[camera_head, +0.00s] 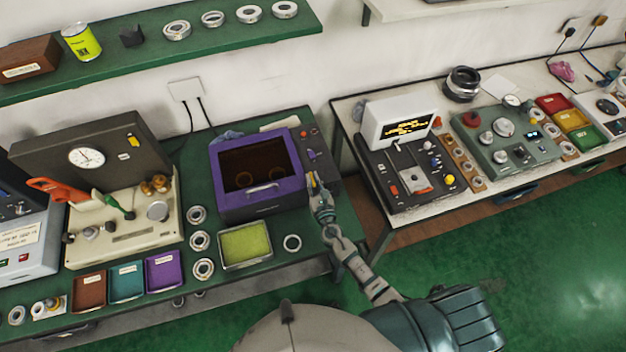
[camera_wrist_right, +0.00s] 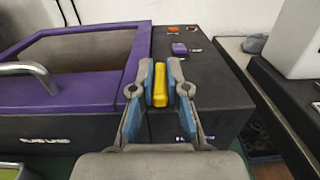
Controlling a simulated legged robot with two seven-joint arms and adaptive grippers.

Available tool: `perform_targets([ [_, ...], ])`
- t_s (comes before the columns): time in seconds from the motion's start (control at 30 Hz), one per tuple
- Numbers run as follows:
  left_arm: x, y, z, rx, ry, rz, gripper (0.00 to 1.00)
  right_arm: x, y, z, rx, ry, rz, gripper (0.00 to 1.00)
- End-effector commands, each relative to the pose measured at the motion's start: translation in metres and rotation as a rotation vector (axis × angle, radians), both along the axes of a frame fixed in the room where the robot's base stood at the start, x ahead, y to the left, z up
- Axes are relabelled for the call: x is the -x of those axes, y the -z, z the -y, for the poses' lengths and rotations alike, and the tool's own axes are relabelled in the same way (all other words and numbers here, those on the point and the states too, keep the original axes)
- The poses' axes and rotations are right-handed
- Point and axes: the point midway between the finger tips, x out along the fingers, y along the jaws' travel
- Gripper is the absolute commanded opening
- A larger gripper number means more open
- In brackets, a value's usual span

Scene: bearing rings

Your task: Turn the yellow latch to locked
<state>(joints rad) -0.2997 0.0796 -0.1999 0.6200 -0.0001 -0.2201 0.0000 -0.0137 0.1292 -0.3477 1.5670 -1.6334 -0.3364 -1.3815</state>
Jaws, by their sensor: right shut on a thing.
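The yellow latch (camera_wrist_right: 160,82) sits on the dark control panel at the right of the purple-lidded machine (camera_head: 248,172). In the right wrist view the latch stands lengthwise between my fingers. My right gripper (camera_wrist_right: 160,75) is shut on the latch, one finger on each side. In the head view my right gripper (camera_head: 318,192) is at the right side of the machine, and the latch is mostly hidden there. The machine's purple lid (camera_wrist_right: 75,32) is down, with a silver handle (camera_wrist_right: 30,72) at its front. My left gripper is not in either view.
A green sponge tray (camera_head: 246,245) and several metal rings lie in front of the machine. A gap separates this bench from the right-hand bench (camera_head: 345,105).

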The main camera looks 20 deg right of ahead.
Motion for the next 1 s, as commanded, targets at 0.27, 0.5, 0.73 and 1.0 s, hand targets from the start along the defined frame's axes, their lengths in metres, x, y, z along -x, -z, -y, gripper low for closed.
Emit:
perform_targets([
  [0.27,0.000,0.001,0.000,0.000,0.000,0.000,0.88,0.000,0.001,-0.005,-0.005,0.140,-0.001,0.00],
  [0.5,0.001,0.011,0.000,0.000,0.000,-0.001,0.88,-0.001,0.002,-0.009,-0.005,0.343,-0.001,0.00],
  [0.73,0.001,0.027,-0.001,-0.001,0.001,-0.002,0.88,-0.003,0.003,-0.012,-0.003,0.528,-0.001,0.00],
  [1.0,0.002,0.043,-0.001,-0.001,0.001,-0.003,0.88,-0.005,0.002,-0.015,-0.001,0.687,-0.001,0.00],
])
